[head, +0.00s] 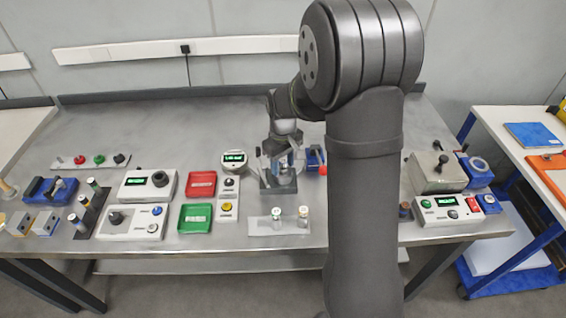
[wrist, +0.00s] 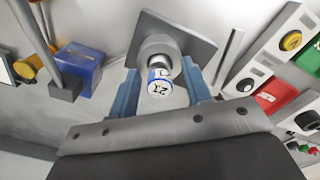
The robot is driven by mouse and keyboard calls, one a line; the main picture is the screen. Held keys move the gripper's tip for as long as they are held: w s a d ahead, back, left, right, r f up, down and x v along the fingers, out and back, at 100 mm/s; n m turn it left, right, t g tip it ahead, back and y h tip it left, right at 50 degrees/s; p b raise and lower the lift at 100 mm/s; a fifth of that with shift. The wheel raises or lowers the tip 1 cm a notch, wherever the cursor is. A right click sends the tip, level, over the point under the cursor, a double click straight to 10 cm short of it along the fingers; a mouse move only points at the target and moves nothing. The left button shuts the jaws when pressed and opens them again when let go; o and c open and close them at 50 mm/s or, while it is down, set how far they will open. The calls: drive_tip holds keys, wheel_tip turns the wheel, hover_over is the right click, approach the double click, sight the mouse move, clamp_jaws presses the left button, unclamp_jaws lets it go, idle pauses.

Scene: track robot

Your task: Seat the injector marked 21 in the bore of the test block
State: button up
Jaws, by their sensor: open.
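The injector marked 21 (wrist: 160,84) has a white top with the number on it and a blue band. In the wrist view it stands in the bore of the test block (wrist: 157,45), a grey round collar on a dark square plate. How deep it sits I cannot tell. My gripper (wrist: 161,90) is open, with one blue finger on each side of the injector; a gap shows beside its top. In the head view my gripper (head: 284,157) is low over the test block (head: 268,186), and my arm hides part of the area.
A pale tray (head: 258,226) with two small capped pieces stands in front of the block. Red (head: 201,184) and green (head: 195,218) trays and a button box (head: 228,204) are to the left. A blue clamp-like device (wrist: 80,62) stands close beside the block.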

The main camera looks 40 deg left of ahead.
sight(283, 161)
wheel_tip(283, 161, up, 12)
drive_tip(key=shift+r, duration=0.15)
idle(0.3)
wheel_tip(283, 161, down, 12)
drive_tip(key=shift+f, duration=0.15)
drive_tip(key=shift+r, duration=2)
